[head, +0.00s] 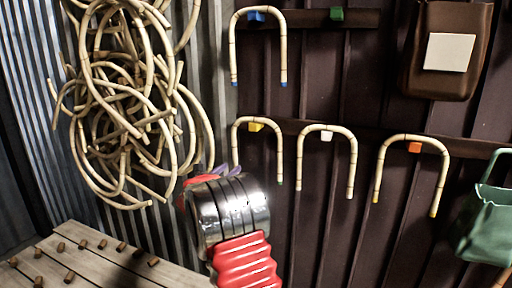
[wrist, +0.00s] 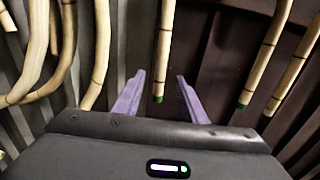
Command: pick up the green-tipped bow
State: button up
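The green-tipped bow (head: 258,121) is a pale cane arch hanging on a yellow peg (head: 255,127) in the lower row. Its right leg ends in a green tip; the lower end of its left leg is hidden behind my wrist in the head view. In the wrist view both legs show green tips; the left leg (wrist: 165,50) hangs in line with the gap between my fingers, and the right leg (wrist: 266,55) is outside to the right. My gripper (wrist: 160,92), with purple fingers, is open and empty. I cannot tell how far the leg is from the fingers.
Other bows hang on a blue peg (head: 257,16), a white peg (head: 327,136) and an orange peg (head: 414,147). A green peg (head: 336,14) is bare. A cane tangle (head: 120,100) hangs left, above a pegged bench (head: 105,262). A brown bag (head: 445,85) and green bag (head: 488,225) hang right.

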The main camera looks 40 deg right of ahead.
aim_at(236, 163)
jog(key=shift+w+d, duration=0.15)
jog(key=shift+d, duration=0.05)
jog(key=shift+r+x, duration=0.15)
jog(key=shift+x, duration=1.1)
jog(key=shift+r+x, duration=0.1)
jog(key=shift+x, duration=1.15)
jog(key=shift+c, duration=0.3)
grip_shut()
